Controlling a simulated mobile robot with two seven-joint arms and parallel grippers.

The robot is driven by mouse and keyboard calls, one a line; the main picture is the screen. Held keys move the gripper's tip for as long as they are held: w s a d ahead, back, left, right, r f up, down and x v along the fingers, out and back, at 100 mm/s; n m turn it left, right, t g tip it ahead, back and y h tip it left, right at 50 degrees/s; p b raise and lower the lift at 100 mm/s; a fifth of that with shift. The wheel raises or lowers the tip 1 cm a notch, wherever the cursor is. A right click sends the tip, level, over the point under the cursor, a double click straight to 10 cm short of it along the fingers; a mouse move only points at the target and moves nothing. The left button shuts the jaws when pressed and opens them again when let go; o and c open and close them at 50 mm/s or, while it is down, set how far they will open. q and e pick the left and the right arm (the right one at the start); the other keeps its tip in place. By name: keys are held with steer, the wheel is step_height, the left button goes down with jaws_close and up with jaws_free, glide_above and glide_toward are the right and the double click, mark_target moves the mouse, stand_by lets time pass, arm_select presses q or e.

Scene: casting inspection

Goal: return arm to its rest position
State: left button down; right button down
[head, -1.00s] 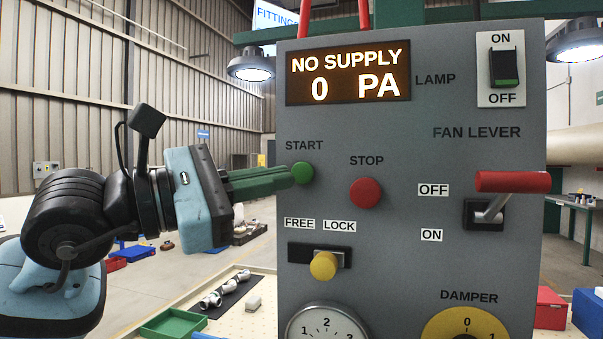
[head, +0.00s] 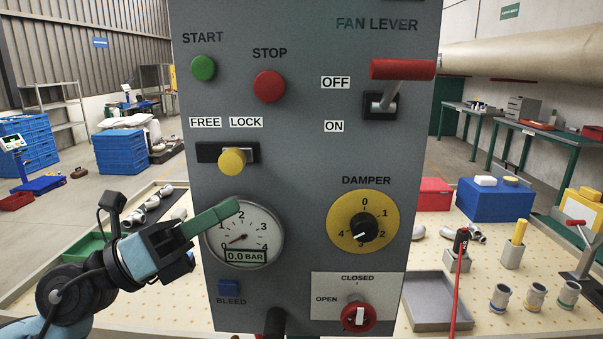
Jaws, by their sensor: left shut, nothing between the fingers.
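My left gripper (head: 226,210) is shut and empty. Its green fingers point right and slightly up, in front of the upper left of the pressure gauge (head: 254,240), hiding part of its dial. I cannot tell whether they touch it. The grey control panel (head: 300,185) stands upright before me. Its green START button (head: 203,68) is above the gripper and clear of it. My right gripper is not in view.
The panel carries a red STOP button (head: 269,86), a yellow lock knob (head: 232,161), a red fan lever (head: 402,69) and a yellow damper dial (head: 363,221). A grey tray (head: 440,322) and several fittings lie on the bench at right. A green tray (head: 88,245) is behind my left arm.

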arm_select(q)
steer(key=s+a+f+n+t+y, duration=0.1)
steer(key=a+f+n+t+y, duration=0.3)
steer(key=f+n, duration=0.6)
steer(key=a+f+n+t+y, duration=0.1)
steer(key=f+n+t+y, duration=0.3)
steer(key=f+n, duration=0.65)
steer(key=s+a+f+n+t+y, duration=0.1)
steer(key=a+f+n+t+y, duration=0.2)
steer(key=f+n+y, duration=0.55)
steer(key=s+a+f+n+g+y+p, duration=0.1)
steer(key=s+f+n+g, duration=0.9)
steer(key=s+f, duration=1.5)
step_height(320, 180, down, 3)
steer(key=n+y, duration=0.1)
steer(key=n, duration=0.1)
steer(key=shift+s+a+n+g, duration=0.3)
steer(key=shift+s+n, duration=0.1)
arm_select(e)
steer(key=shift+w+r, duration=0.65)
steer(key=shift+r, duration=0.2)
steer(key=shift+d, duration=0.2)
arm_select(q)
steer(key=shift+d, duration=0.2)
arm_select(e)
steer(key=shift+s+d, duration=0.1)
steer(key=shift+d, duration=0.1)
